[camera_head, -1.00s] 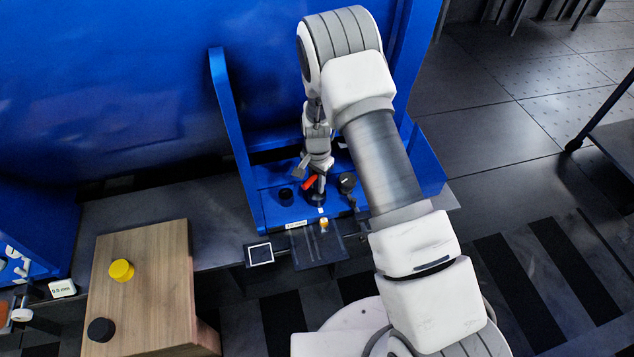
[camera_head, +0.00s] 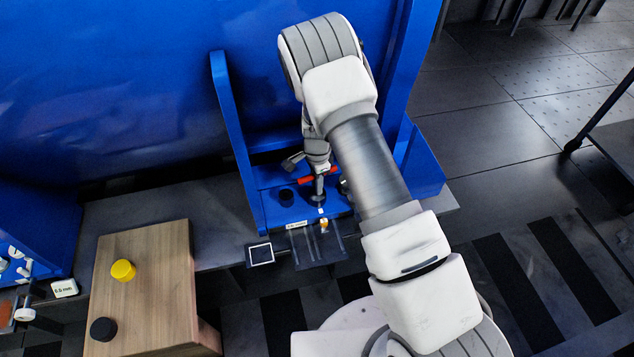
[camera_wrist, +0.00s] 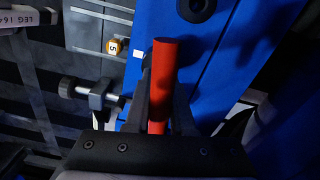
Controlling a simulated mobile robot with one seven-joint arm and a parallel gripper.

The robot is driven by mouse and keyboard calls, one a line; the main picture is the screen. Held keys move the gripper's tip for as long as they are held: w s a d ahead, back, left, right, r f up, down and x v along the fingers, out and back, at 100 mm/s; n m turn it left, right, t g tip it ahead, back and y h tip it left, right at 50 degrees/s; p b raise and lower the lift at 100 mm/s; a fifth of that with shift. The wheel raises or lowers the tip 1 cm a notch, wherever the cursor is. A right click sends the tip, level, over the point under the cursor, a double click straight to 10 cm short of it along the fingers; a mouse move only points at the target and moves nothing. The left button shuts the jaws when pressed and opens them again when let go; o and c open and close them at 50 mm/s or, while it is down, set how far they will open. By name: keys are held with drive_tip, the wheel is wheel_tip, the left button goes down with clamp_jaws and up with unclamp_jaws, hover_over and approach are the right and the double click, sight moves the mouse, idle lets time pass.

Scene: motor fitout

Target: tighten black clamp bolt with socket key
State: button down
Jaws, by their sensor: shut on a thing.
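My gripper (camera_head: 318,172) is shut on the red handle (camera_wrist: 162,80) of the socket key. The red handle also shows in the head view (camera_head: 305,181), lying crosswise at the top of the key. The key's grey shaft (camera_head: 319,187) points down to a dark round part (camera_head: 318,200) on the blue fixture. I cannot tell whether that dark part is the clamp bolt, the socket or both. In the wrist view the red handle stands between the dark jaws. The key's lower end is hidden there.
A round black part (camera_head: 286,197) sits left of the key on the blue fixture (camera_head: 255,200). A clear tray (camera_head: 312,250) lies in front. A wooden block (camera_head: 150,270) carries a yellow knob (camera_head: 123,270) and a black knob (camera_head: 103,329). Blue uprights flank the arm.

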drive_tip(key=shift+m+p, duration=0.35)
drive_tip(key=shift+m, duration=1.15)
drive_tip(key=shift+r+n, duration=0.15)
drive_tip(key=shift+n, duration=0.15)
drive_tip(key=shift+r+p, duration=2.75)
drive_tip(key=shift+r, duration=0.95)
